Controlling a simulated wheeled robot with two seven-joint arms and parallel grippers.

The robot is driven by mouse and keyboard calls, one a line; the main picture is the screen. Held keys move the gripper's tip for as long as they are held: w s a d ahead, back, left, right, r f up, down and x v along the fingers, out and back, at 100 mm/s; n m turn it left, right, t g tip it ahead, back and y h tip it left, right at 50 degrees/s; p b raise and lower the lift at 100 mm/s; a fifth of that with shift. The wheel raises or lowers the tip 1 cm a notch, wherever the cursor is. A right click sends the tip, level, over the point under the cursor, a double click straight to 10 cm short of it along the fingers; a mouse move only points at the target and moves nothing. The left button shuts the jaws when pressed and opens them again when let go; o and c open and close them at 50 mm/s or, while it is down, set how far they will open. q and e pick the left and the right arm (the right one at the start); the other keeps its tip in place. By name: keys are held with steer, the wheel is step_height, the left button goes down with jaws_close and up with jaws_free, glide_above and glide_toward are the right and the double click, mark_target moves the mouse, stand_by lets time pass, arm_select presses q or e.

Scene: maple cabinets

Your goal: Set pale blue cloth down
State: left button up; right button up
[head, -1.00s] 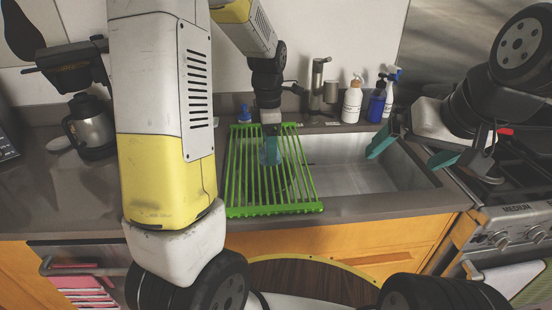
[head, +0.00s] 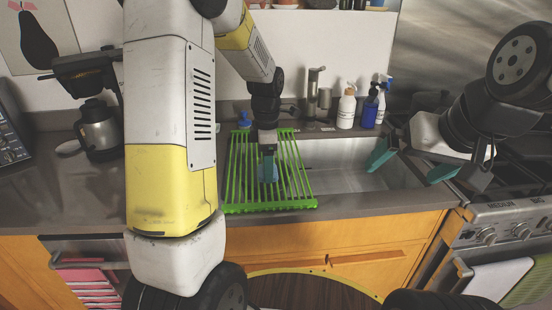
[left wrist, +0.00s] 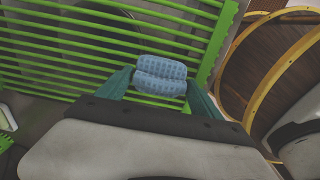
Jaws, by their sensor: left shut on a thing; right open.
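The pale blue cloth (left wrist: 160,76) is a small folded pad with a fine pattern, seen in the left wrist view between the teal fingers of my left gripper (left wrist: 158,88). In the head view my left gripper (head: 267,168) points down over the green drying rack (head: 232,190), shut on the cloth. The cloth is mostly hidden there by the fingers. The rack's bars lie close below the cloth; I cannot tell whether they touch. My right gripper (head: 410,164) is open and empty above the sink's right side.
The rack covers the left part of the steel sink (head: 345,178). A faucet (head: 314,92), a white soap bottle (head: 347,108) and blue bottles (head: 371,108) stand behind. A steel kettle (head: 98,130) is at left, the stove (head: 505,215) at right.

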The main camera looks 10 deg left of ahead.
arm_select(q)
steer(key=w, duration=0.1)
steer(key=w+a, duration=0.1)
steer(key=w, duration=0.1)
steer(key=shift+w+f, duration=0.15)
steer(key=shift+w, duration=0.15)
steer(key=shift+w+f, duration=0.15)
steer(key=shift+f, duration=1.6)
steer(key=o, duration=1.3)
steer(key=shift+f, duration=0.15)
